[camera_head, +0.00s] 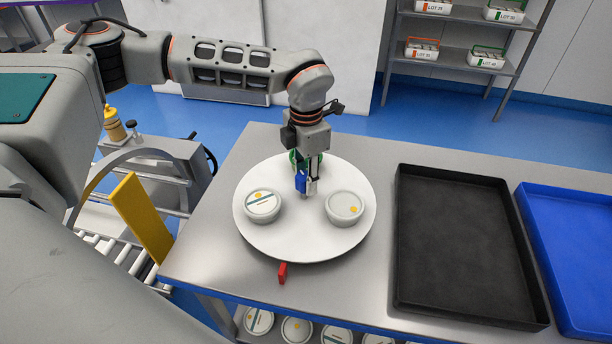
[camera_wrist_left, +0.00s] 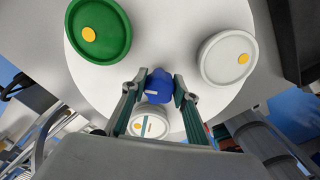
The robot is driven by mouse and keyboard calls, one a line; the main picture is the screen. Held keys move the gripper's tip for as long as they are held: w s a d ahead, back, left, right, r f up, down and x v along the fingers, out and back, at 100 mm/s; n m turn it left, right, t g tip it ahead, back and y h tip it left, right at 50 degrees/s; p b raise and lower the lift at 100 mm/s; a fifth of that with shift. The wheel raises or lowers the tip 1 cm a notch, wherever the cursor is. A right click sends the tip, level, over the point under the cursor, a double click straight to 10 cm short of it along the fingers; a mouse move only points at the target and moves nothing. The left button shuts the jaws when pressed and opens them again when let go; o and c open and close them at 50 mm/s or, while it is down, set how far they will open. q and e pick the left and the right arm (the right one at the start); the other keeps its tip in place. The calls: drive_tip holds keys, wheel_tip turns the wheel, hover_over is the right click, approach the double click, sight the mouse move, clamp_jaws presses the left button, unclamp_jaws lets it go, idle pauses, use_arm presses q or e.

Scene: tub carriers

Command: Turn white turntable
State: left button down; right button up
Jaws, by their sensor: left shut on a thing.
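The white turntable (camera_head: 305,240) lies on the grey table and carries tubs. A white tub with a stripe and a yellow dot (camera_head: 262,205) is at its left, and a plain white tub with a yellow dot (camera_head: 344,207) at its right. A green tub (camera_wrist_left: 98,32) is at the back, mostly hidden behind my gripper in the head view. My left gripper (camera_head: 307,188) points down near the turntable's middle, shut on a blue knob (camera_wrist_left: 158,86). In the wrist view the knob sits between the two fingers. My right gripper is not in view.
A red marker (camera_head: 282,272) stands at the turntable's front edge. A black tray (camera_head: 460,245) and a blue tray (camera_head: 575,240) lie to the right. A roller conveyor with a yellow plate (camera_head: 140,217) is at the left. Several tubs (camera_head: 297,329) sit below the table front.

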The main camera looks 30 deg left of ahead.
use_arm(q)
drive_tip(key=shift+m+p, duration=0.45)
drive_tip(key=shift+m, duration=2.85)
drive_tip(key=shift+s+d+r+m, duration=0.1)
drive_tip(key=shift+m, duration=2.9)
drive_tip(key=shift+s+m, duration=0.1)
drive_tip(key=shift+m, duration=0.5)
drive_tip(key=c, duration=1.6)
unclamp_jaws()
drive_tip(key=shift+o, duration=0.2)
